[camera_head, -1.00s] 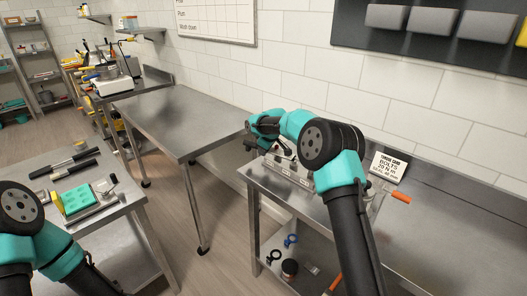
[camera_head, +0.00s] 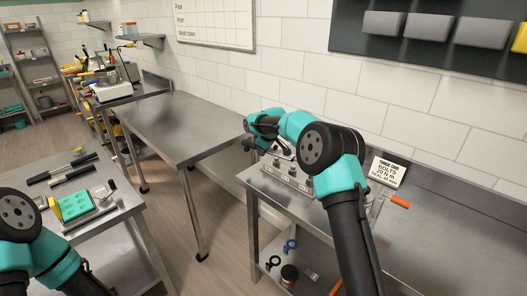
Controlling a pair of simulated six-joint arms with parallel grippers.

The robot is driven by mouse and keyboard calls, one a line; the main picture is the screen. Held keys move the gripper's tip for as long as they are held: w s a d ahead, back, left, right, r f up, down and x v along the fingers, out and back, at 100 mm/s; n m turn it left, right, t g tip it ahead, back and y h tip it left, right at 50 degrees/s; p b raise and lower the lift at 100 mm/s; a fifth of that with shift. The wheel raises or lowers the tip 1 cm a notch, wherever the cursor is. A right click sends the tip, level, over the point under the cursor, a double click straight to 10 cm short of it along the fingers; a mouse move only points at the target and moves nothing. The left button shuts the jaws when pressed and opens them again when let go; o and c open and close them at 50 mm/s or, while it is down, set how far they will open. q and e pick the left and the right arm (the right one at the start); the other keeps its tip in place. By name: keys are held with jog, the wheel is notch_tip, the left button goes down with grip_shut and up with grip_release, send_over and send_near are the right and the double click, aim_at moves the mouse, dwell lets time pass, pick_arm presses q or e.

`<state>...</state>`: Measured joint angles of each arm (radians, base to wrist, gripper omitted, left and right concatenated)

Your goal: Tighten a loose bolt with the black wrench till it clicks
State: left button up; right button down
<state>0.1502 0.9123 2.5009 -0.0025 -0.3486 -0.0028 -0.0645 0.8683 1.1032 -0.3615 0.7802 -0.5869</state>
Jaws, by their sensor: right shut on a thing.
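My right arm reaches over the steel bench on the right. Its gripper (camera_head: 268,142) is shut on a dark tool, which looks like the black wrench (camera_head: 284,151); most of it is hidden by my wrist. Just below is a metal block with bolts (camera_head: 287,177) on the bench. I cannot tell whether the tool touches a bolt, or which bolt is loose. My left arm shows at the lower left, but its gripper is out of view.
A torque card (camera_head: 387,171) stands by the wall, with an orange-handled tool (camera_head: 399,201) near it. Black-handled tools (camera_head: 73,181) and a teal mould (camera_head: 75,204) lie on the left table. The middle steel table (camera_head: 180,125) is bare.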

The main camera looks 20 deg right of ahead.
jog(key=shift+r, duration=1.75)
